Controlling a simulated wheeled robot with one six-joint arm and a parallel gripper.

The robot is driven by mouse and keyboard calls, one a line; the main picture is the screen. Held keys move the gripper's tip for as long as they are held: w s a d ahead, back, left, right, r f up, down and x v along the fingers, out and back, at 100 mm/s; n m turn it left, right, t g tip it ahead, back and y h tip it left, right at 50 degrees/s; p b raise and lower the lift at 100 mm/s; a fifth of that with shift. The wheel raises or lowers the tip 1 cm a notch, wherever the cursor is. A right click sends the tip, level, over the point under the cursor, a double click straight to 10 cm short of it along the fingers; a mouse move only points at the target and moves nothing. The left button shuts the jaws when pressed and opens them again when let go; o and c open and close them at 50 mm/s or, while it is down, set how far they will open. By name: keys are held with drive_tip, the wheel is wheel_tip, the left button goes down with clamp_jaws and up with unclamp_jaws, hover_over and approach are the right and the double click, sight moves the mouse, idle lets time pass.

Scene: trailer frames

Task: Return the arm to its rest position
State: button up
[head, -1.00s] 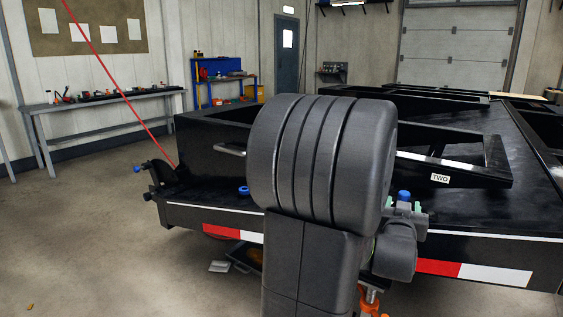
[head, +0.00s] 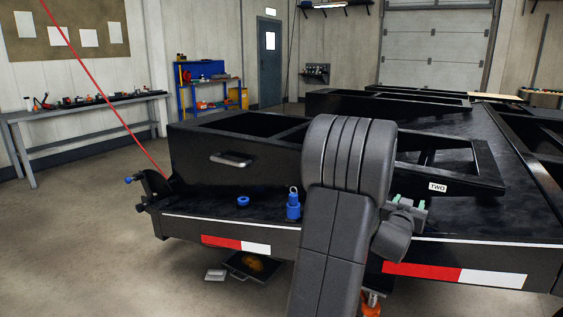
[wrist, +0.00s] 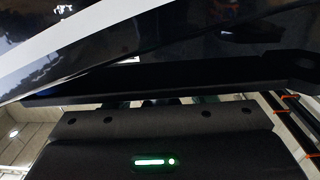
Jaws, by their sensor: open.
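My arm (head: 335,240) rises in front of the trailer's edge in the head view, its thick dark elbow at the top. My gripper (head: 409,203) shows just right of the elbow, its green-tipped fingers apart. I see nothing between them. It appears over the trailer's black deck (head: 465,212); the gap to the deck is unclear. The wrist view shows a dark housing with a green light and a dark edge close above it, but no clear fingertips.
A blue ringed fitting (head: 293,207) and a blue cap (head: 243,201) sit on the deck left of my arm. A frame labelled TWO (head: 438,187) lies behind my gripper. A red line (head: 95,82) slants at left. The floor (head: 70,240) at left is mostly clear.

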drive_tip(key=shift+w+d+m+g+h+p, duration=0.2)
drive_tip(key=shift+m+g+h+p, duration=0.3)
drive_tip(key=shift+p, duration=0.5)
